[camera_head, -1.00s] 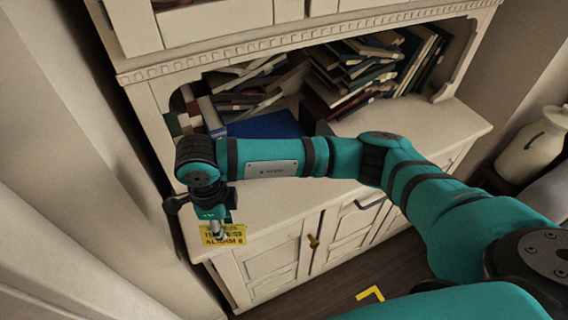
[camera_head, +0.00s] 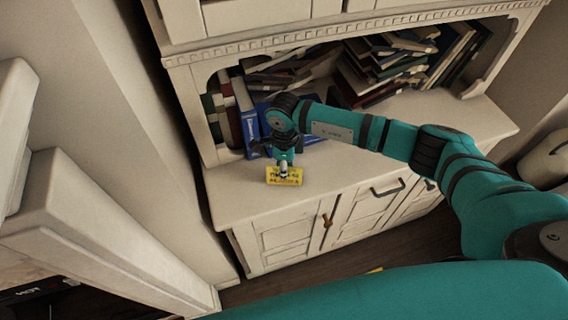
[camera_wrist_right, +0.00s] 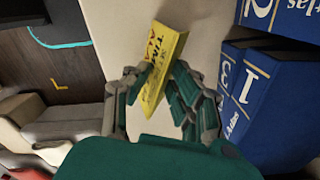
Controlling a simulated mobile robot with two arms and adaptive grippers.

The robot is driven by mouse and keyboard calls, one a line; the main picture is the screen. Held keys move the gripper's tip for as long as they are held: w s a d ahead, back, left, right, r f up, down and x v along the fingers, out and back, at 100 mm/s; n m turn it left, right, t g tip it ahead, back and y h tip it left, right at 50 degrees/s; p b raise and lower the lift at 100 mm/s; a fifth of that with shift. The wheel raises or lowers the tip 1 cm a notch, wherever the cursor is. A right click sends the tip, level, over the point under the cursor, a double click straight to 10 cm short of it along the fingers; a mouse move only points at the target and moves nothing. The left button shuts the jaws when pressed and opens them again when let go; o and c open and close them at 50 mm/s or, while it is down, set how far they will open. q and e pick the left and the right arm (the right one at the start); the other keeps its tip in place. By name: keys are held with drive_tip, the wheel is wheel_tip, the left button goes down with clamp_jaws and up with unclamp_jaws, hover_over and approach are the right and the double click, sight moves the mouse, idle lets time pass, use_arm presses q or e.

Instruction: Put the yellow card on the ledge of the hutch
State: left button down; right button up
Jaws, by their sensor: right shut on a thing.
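The yellow card (camera_head: 284,177) with dark print hangs from my right gripper (camera_head: 283,163), over the left part of the hutch ledge (camera_head: 345,160). In the right wrist view the fingers of my right gripper (camera_wrist_right: 160,85) are shut on the card (camera_wrist_right: 160,65), one on each side. The pale ledge (camera_wrist_right: 205,25) shows behind the card there. I cannot tell whether the card touches the ledge or is just above it. The hutch (camera_head: 195,85) stands against the wall. My left gripper is out of view.
Blue atlas volumes (camera_wrist_right: 265,90) stand close to the right gripper, at the left of the hutch's niche. Many piled books (camera_head: 385,65) fill the niche behind. The ledge to the right of the card is clear. A white jug-like object (camera_head: 548,160) stands at the right edge.

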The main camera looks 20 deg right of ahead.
drive_tip(key=shift+f, duration=0.2)
drive_tip(key=shift+f, duration=0.1)
drive_tip(key=o, duration=0.7)
drive_tip(key=shift+r, duration=0.25)
drive_tip(key=shift+w+r+b, duration=0.1)
drive_tip(key=shift+r+b, duration=0.2)
drive_tip(key=shift+r, duration=0.05)
wheel_tip(320, 180, up, 10)
drive_tip(key=b, duration=0.2)
drive_tip(key=shift+f+b, duration=0.2)
drive_tip(key=shift+b, duration=0.2)
drive_tip(key=shift+r, duration=0.75)
